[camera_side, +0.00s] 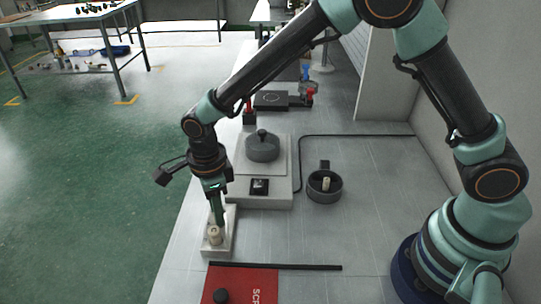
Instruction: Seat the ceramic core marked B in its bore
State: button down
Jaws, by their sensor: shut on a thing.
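My gripper (216,221) points straight down over a pale block (223,246) near the bench's left edge. It is shut on a small cream cylinder, which looks like a ceramic core (214,237), at the block's top. The fingers hide part of it, and I cannot tell whether it stands in a bore or just above one. A second cream core (326,184) stands in a round dark dish (323,194) to the right. No letter is readable on either core, so I cannot tell which is B. The bore itself is hidden.
A pale machine (281,160) with a round grey lidded pot (262,148) stands just behind the block. A red mat (246,286) with a black knob (221,296) lies in front, beside a dark bar (280,266). The bench right of the block is clear.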

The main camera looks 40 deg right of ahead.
jog(key=c, duration=1)
grip_release()
jog(key=shift+f, duration=0.1)
jog(key=d+r+n+t, duration=0.1)
jog(key=d+r+n, duration=0.15)
jog(key=r, duration=0.55)
jog(key=d+r+n, duration=0.2)
jog(key=d+r, duration=0.1)
jog(key=r, duration=0.6)
jog(key=s+d+r+n+t, duration=0.1)
jog(key=s+d+n, duration=0.2)
jog(key=d+n, duration=0.2)
jog(key=s+d+r+n+t, duration=0.1)
jog(key=s+d+n+t, duration=0.1)
jog(key=d+n, duration=0.4)
jog(key=s+d+r+n+t, duration=0.1)
jog(key=s+d+n, duration=0.4)
jog(key=d+n, duration=0.1)
jog(key=shift+d+r+t, duration=0.3)
jog(key=shift+d, duration=0.25)
